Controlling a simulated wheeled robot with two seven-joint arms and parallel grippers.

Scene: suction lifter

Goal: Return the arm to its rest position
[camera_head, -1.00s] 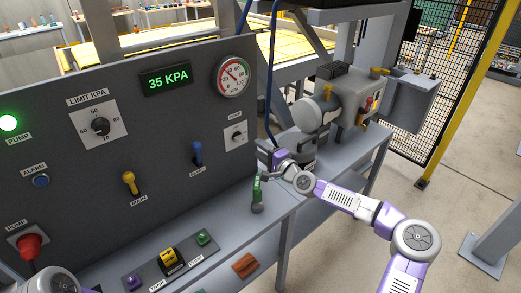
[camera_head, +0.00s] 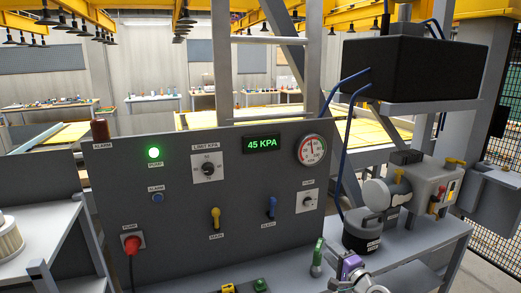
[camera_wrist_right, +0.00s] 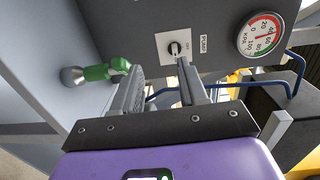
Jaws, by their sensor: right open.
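My right gripper (camera_head: 347,264) shows at the bottom right of the head view, its purple and grey arm coming up from the lower edge. In the right wrist view its two grey fingers (camera_wrist_right: 163,88) are apart with nothing between them. They point toward the dark control panel (camera_wrist_right: 215,32), in line with a small knob on a white plate (camera_wrist_right: 174,48). A green-handled valve (camera_head: 318,257) stands just left of the gripper; it also shows left of the fingers in the wrist view (camera_wrist_right: 100,72). I cannot tell the gap to it. My left gripper is out of view.
The panel carries a 45 KPA display (camera_head: 264,144), a pressure gauge (camera_head: 311,150), a lit green lamp (camera_head: 153,153), a yellow lever (camera_head: 215,219), a blue lever (camera_head: 271,207) and a red button (camera_head: 132,244). A round dark canister (camera_head: 369,231) stands behind the gripper.

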